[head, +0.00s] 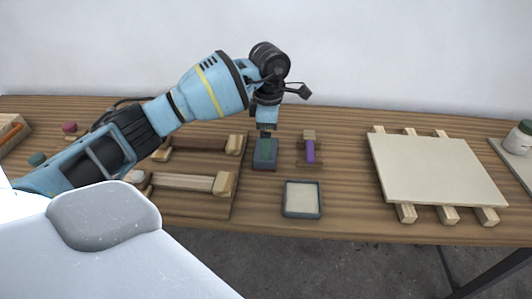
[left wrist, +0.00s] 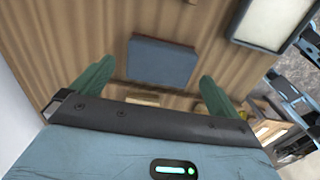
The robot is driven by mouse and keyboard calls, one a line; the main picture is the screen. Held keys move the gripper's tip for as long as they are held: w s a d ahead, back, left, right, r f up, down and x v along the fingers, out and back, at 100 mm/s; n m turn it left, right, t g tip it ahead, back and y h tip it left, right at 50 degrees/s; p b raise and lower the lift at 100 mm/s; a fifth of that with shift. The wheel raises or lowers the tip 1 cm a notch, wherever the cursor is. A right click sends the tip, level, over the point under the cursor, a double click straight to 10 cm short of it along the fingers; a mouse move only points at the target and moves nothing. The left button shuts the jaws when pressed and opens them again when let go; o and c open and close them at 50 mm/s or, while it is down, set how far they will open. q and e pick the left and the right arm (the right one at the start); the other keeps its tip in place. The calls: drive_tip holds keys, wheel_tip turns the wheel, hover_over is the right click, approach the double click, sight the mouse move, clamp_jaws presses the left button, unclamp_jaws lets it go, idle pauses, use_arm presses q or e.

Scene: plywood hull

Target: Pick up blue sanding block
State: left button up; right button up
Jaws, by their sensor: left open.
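The blue sanding block (head: 264,162) lies on the wooden bench near the middle of the head view, with a dull red edge showing low on it. In the left wrist view the block (left wrist: 160,61) lies beyond the fingertips, in the gap between them. My left gripper (head: 265,144) points down over the block and hides part of its top. Its two green fingers (left wrist: 156,72) are apart, with nothing held. Whether the fingertips touch the block is not clear. My right gripper is not in view.
A blue-rimmed tray (head: 287,204) with a pale inside sits in front of the block. A pale panel (head: 430,170) on battens lies further right.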

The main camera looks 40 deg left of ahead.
sight(259, 165)
use_arm(q)
drive_tip(key=shift+s+a+f, duration=0.1)
drive_tip(key=shift+s+f, duration=0.05)
drive_tip(key=shift+f, duration=1.15)
drive_tip(key=shift+s+a+f, duration=0.1)
drive_tip(key=shift+f, duration=1.2)
drive_tip(key=shift+c, duration=0.3)
drive_tip(key=c, duration=0.7)
